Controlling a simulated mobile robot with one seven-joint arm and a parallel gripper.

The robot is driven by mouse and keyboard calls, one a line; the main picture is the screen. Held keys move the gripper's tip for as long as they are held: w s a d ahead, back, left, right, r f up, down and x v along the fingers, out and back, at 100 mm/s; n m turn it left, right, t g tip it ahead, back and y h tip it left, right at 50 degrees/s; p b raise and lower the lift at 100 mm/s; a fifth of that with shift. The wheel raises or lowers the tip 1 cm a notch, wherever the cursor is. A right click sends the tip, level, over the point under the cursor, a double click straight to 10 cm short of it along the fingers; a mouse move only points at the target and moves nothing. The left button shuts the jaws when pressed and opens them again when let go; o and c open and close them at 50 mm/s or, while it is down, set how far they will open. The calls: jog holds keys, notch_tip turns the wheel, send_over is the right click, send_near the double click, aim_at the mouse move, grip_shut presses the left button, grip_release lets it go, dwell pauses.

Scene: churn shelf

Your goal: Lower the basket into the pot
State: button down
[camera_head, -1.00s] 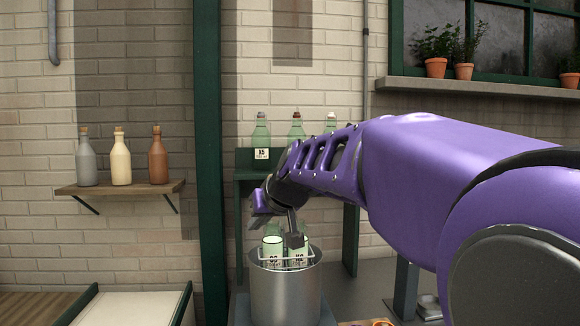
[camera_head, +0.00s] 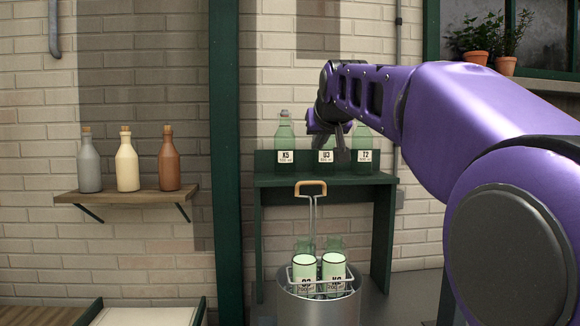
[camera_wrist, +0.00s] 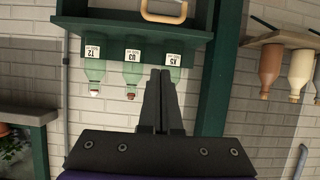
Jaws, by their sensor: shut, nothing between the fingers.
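The metal pot (camera_head: 340,312) stands low in the middle of the head view. The wire basket (camera_head: 322,291) sits down inside the pot's mouth with several green labelled bottles (camera_head: 304,268) in it. Its tall wire handle with a wooden grip (camera_head: 311,187) stands up above the pot; the grip also shows at the top of the wrist view (camera_wrist: 164,14). My gripper (camera_head: 342,160) is above and to the right of the grip, apart from it, in front of the shelf bottles. In the wrist view its fingers (camera_wrist: 161,75) are together and hold nothing. The basket's bottom is hidden inside the pot.
A green shelf (camera_head: 325,180) behind the pot carries bottles labelled K5, U3 and T2. A green post (camera_head: 224,160) stands left of it. A wooden wall shelf (camera_head: 127,196) holds grey, cream and brown bottles. Potted plants (camera_head: 474,56) stand on the sill at upper right.

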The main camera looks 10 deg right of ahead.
send_over(312, 196)
notch_tip(312, 196, down, 4)
jog(key=f, duration=0.3)
jog(key=shift+s+f, duration=0.15)
jog(key=shift+s, duration=0.15)
jog(key=shift+f+b, duration=0.3)
jog(key=shift+f, duration=0.1)
jog(key=shift+f, duration=0.1)
